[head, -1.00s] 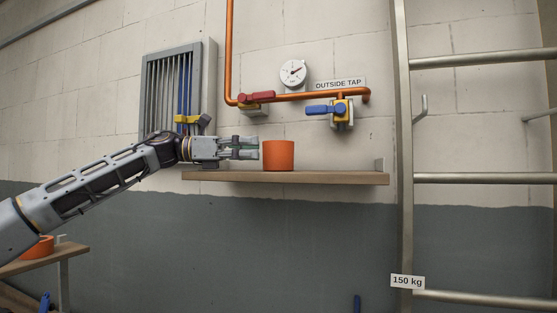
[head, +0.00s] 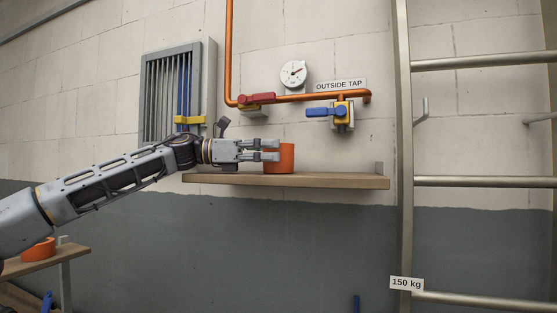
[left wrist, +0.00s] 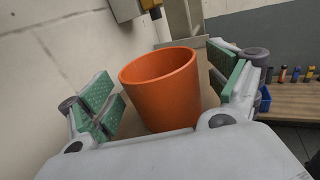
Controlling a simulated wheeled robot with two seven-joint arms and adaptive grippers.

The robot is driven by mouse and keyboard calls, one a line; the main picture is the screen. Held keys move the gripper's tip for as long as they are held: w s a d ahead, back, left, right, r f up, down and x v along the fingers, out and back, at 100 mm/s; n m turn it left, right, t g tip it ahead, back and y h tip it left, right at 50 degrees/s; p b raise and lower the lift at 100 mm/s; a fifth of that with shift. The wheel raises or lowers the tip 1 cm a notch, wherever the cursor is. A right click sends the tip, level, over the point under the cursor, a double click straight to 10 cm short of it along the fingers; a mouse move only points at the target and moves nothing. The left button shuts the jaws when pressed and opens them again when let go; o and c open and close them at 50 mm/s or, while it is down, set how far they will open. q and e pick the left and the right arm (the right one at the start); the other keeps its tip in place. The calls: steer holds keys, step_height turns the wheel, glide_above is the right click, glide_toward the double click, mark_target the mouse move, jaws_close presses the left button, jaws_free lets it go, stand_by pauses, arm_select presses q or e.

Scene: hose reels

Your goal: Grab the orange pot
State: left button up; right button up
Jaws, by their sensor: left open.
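The orange pot (head: 287,158) stands upright on the wooden wall shelf (head: 330,181). My left gripper (head: 271,150) is at the pot's left side, with its fingers reaching over part of it. In the left wrist view the pot (left wrist: 162,88) sits between the open green-padded fingers (left wrist: 160,92). A gap shows between the pot and the pads on both sides there. The pot looks empty inside, though its bottom is hidden. My right gripper is not in view.
Above the shelf run an orange pipe (head: 300,97), a red-handled valve (head: 257,99) and a blue-handled tap (head: 330,111). A metal ladder (head: 404,150) stands right. Another orange object (head: 38,250) sits on a lower left bench (head: 45,263). The shelf's right part is clear.

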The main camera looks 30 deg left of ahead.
arm_select(q)
steer(key=shift+x, duration=0.8)
steer(key=c, duration=1.1)
steer(key=shift+s+r, duration=0.1)
steer(key=shift+r, duration=0.1)
steer(key=shift+c, duration=0.2)
steer(key=shift+s+r, duration=0.1)
steer(key=shift+r, duration=0.05)
steer(key=shift+r+b, duration=0.55)
steer(key=shift+r, duration=2.65)
steer(key=s+d+b, duration=0.2)
steer(key=s+b, duration=0.1)
steer(key=s, duration=0.6)
steer(key=s+d+b, duration=0.2)
steer(key=s+b, duration=0.2)
steer(key=s, duration=0.6)
steer(key=shift+d, duration=0.3)
